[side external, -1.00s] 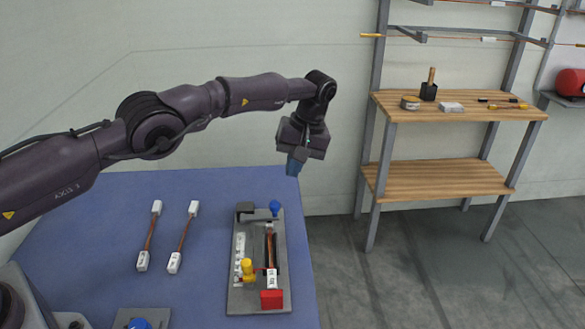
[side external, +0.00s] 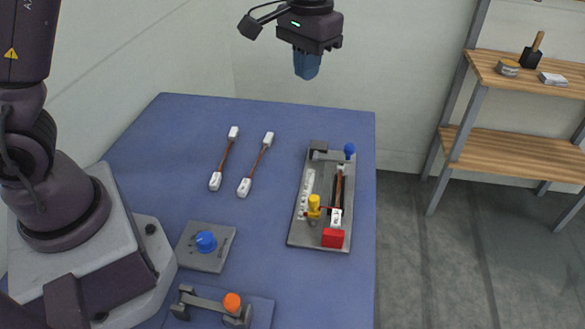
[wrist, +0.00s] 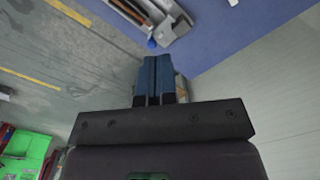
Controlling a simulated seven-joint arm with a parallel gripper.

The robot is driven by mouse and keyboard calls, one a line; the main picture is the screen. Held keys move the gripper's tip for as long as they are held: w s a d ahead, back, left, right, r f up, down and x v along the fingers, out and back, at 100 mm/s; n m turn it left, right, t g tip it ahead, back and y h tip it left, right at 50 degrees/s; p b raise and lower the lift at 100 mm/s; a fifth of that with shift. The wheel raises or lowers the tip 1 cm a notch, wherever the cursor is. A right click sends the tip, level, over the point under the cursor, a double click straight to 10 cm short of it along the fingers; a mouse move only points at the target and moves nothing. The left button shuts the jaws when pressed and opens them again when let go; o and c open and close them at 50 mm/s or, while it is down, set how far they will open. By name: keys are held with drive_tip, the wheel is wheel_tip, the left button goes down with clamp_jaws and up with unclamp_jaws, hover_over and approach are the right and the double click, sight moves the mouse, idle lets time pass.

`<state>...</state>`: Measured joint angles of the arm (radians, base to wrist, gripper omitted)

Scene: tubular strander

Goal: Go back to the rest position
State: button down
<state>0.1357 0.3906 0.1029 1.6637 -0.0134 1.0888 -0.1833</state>
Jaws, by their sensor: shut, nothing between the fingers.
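My gripper (side external: 307,66) hangs at the top middle of the side view, above and behind the blue table (side external: 270,215). Its blue fingers point down and are together, with nothing between them. In the wrist view the two blue fingers (wrist: 154,80) lie side by side, touching. They are clear of everything on the table.
A grey fixture (side external: 302,228) with a red block, yellow knob and blue knob sits on the table's right. Two cables with white ends (side external: 225,160) (side external: 257,165) lie left of it. A blue-dial plate (side external: 205,262) and an orange-knobbed clamp (side external: 205,305) are nearer. A wooden shelf (side external: 510,150) stands right.

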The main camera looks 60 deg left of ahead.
drive_tip(key=s+a+r+m+t, duration=0.1)
drive_tip(key=s+r, duration=0.3)
drive_tip(key=s, duration=0.7)
drive_tip(key=s+r+t, duration=0.4)
drive_tip(key=s, duration=0.7)
drive_tip(key=shift+a+m+t, duration=0.3)
drive_tip(key=shift+a+m, duration=0.1)
